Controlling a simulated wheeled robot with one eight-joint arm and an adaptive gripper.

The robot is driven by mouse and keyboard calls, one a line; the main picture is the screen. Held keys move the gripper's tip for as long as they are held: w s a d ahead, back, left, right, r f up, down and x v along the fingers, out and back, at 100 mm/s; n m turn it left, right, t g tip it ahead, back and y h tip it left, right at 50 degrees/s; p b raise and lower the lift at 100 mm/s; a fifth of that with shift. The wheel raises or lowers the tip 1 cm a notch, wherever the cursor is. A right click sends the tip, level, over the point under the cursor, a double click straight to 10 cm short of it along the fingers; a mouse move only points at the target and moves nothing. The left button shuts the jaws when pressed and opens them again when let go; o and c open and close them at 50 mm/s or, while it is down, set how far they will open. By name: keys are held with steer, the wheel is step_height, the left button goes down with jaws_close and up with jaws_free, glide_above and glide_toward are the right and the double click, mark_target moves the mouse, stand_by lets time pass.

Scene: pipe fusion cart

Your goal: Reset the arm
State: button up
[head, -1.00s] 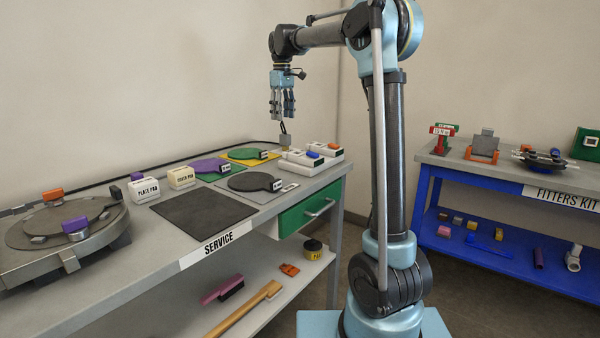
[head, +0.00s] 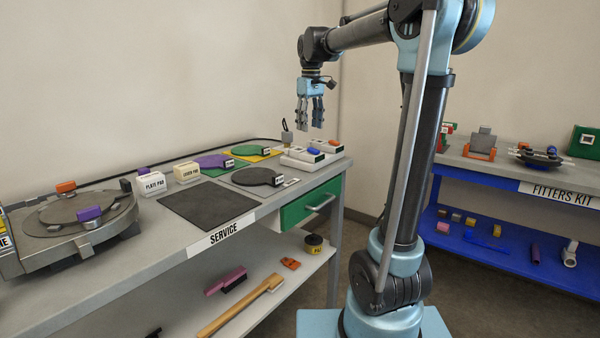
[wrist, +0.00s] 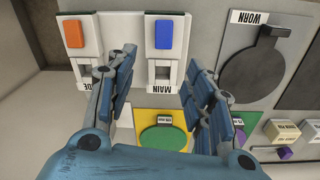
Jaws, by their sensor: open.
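My gripper (head: 310,112) hangs fingers-down in the air above the far right end of the service bench (head: 150,264). Its fingers are apart with nothing between them, and the wrist view shows the same open fingers (wrist: 160,88). Below it are two white switch boxes: one has a blue button and a MAIN label (wrist: 165,60), the other an orange button (wrist: 74,50). The gripper is apart from both boxes. In the head view the two boxes (head: 312,154) stand side by side at the bench's back right.
A dark round plate tagged WORN (wrist: 262,68) lies beside the switches. Green (head: 250,149) and purple discs lie on coloured mats. A round plate machine (head: 75,220) fills the bench's left end. A blue fitters kit shelf (head: 520,190) stands right. The air around my gripper is clear.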

steer(key=s+d+f+m, duration=0.2)
steer(key=s+d+f, duration=0.2)
steer(key=s+f, duration=0.2)
steer(key=s+d+f+m, duration=0.2)
steer(key=s+d+f, duration=0.3)
steer(key=s, duration=0.6)
steer(key=s+d+f+m+t, duration=0.1)
steer(key=s+d+f+m, duration=0.1)
steer(key=s+d+f, duration=0.3)
steer(key=s+f, duration=0.3)
steer(key=shift+s+f, duration=0.3)
steer(key=shift+s, duration=0.1)
steer(key=shift+m+t, duration=0.3)
steer(key=shift+m, duration=0.5)
steer(key=s+f, duration=0.2)
steer(key=f, duration=0.1)
steer(key=s+d+f, duration=0.1)
steer(key=s+f, duration=0.3)
steer(key=f, duration=0.1)
steer(key=shift+s+d+f, duration=0.1)
steer(key=shift+d+f, duration=0.2)
steer(key=shift+c, duration=0.3)
steer(key=shift+s+f, duration=0.15)
steer(key=shift+f, duration=0.05)
steer(key=c, duration=0.3)
steer(key=shift+d, duration=0.2)
